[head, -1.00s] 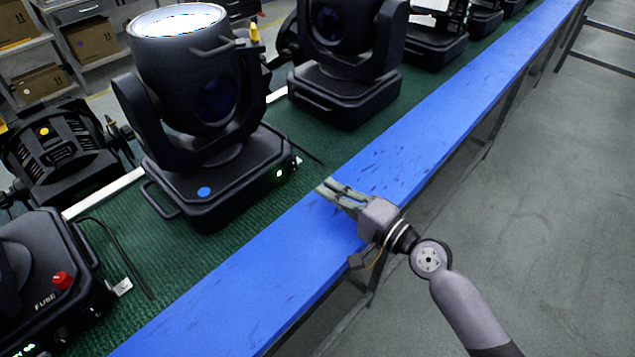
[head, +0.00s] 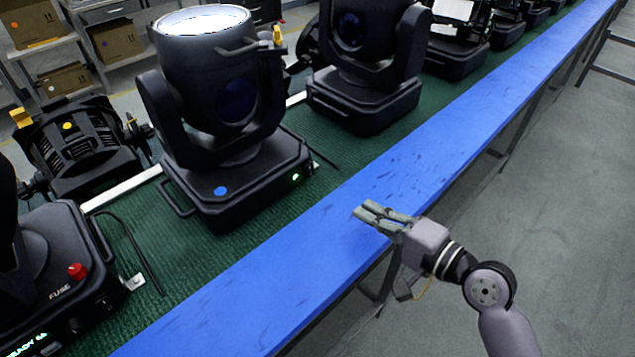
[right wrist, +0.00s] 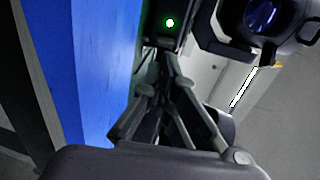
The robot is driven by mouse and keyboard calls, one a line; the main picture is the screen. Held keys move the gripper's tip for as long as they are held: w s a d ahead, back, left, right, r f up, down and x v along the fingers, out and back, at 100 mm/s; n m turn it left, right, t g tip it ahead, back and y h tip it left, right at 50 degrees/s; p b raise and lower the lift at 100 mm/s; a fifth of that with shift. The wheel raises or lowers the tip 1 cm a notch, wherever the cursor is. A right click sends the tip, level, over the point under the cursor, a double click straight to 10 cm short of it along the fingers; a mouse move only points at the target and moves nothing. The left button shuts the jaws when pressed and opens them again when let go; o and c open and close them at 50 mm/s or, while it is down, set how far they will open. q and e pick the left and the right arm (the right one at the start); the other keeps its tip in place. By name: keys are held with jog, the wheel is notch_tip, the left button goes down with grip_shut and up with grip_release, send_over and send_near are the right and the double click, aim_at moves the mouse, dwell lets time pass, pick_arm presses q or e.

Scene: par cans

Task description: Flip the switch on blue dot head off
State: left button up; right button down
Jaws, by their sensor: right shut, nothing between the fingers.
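The blue dot head is a black moving-head light (head: 225,95) on the green bench top, with a blue dot (head: 220,191) on its base. A green light (head: 295,177) glows on the right side of that base; the switch itself is too small to make out. The green light also shows in the right wrist view (right wrist: 170,22). My right gripper (head: 366,213) is shut and empty. It is above the blue bench edge, to the right of the base and apart from it. My left gripper is not in view.
A blue edge strip (head: 270,290) runs along the bench. Another moving head (head: 365,90) stands behind to the right. A yellow-dot fixture (head: 75,150) lies at left. The grey floor at right is open.

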aim_at(308, 176)
jog(key=shift+w, duration=0.15)
jog(key=shift+w+a+r, duration=0.1)
jog(key=shift+w+a, duration=0.15)
jog(key=shift+a, duration=0.05)
jog(key=p+x, duration=0.3)
jog(key=x, duration=1)
